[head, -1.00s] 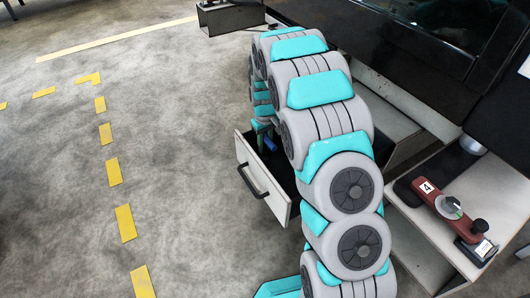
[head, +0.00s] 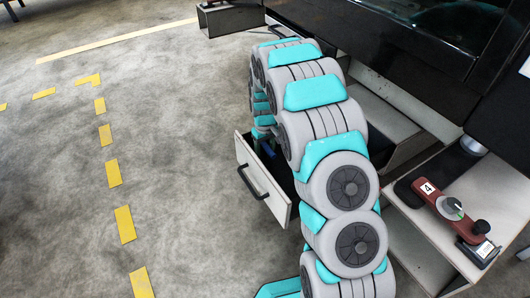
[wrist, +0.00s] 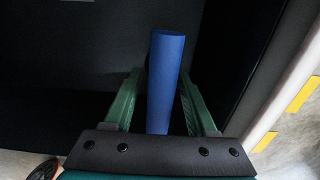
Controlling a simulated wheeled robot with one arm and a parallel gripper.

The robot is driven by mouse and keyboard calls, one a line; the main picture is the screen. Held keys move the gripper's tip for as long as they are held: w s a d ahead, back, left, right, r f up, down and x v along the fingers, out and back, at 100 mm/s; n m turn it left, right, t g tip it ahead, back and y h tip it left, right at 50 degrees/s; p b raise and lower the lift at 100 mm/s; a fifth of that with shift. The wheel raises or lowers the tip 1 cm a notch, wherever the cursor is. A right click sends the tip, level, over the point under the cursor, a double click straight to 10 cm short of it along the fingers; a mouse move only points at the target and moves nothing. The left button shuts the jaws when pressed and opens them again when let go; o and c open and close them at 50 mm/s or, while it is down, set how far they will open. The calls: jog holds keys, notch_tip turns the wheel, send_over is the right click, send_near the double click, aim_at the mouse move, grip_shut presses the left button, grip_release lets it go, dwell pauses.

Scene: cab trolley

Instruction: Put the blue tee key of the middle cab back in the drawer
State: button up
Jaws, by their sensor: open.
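The blue tee key (wrist: 166,80) shows in the wrist view as a blue bar between the two green fingers of my gripper (wrist: 162,75). The fingers are spread, with a dark gap on each side of the bar. Its crosspiece cannot be made out. The pulled-out drawer (head: 262,180) has a pale front, a black handle and a dark inside. In the head view a small patch of blue (head: 268,149) shows at the drawer's opening, under my arm. My arm hides most of the drawer's inside and my fingers there.
Another open drawer (head: 232,18) sticks out at the top. At right, a red-brown device labelled 4 (head: 440,207) sits on a pale shelf (head: 425,228). A dark cab body (head: 400,45) stands behind my arm. The floor at left (head: 60,200) is clear, with yellow tape.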

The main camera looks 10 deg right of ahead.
notch_tip(320, 180, up, 11)
jog(key=shift+r+p, duration=0.15)
jog(key=shift+p, duration=0.55)
jog(key=shift+r, duration=0.5)
jog(key=shift+s+r, duration=0.15)
jog(key=shift+s, duration=0.05)
jog(key=s+r+m, duration=0.1)
jog(key=s+r, duration=0.3)
jog(key=s, duration=0.6)
jog(key=s+r+m+g, duration=0.1)
jog(key=s+r, duration=0.4)
jog(key=s, duration=0.5)
jog(key=s+r+m, duration=0.1)
jog(key=s+r, duration=0.3)
jog(key=s, duration=1.9)
jog(key=shift+f+m+g, duration=0.25)
jog(key=shift+m+g, duration=0.05)
jog(key=shift+g, duration=0.1)
jog(key=shift+s, duration=0.1)
